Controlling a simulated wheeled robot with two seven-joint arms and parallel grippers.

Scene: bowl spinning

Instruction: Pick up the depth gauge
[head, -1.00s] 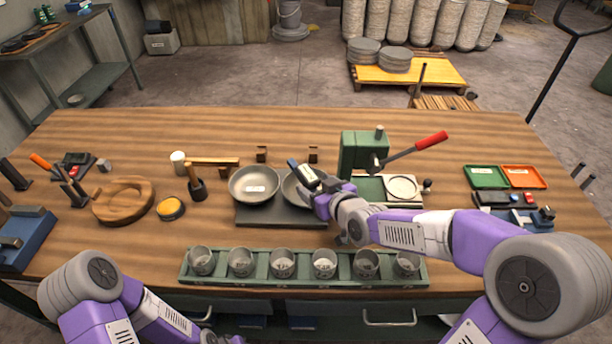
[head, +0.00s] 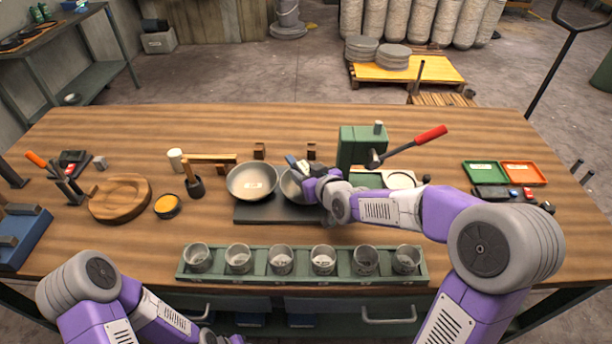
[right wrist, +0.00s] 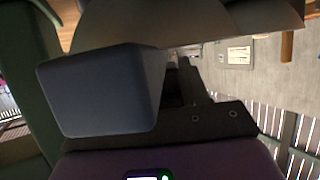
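I cannot pick out the depth gauge with certainty. A wooden bar-shaped piece (head: 210,158) lies left of centre, behind a dark cup with a wooden-handled tool (head: 194,185). My right gripper (head: 298,166) is over the right-hand grey bowl (head: 288,188), partly hiding it, well to the right of the bar. In the right wrist view a dark blue-grey block (right wrist: 100,90) fills the near left. I cannot tell whether it is a finger or a held thing, or how far the fingers are apart. My left gripper is below the head view's lower edge.
Another grey bowl (head: 253,182) sits beside it on a dark mat (head: 262,214). A green press with a red-handled lever (head: 361,146) stands right of the gripper. A green rack (head: 302,269) with several cups lies in front. The table's back left is clear.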

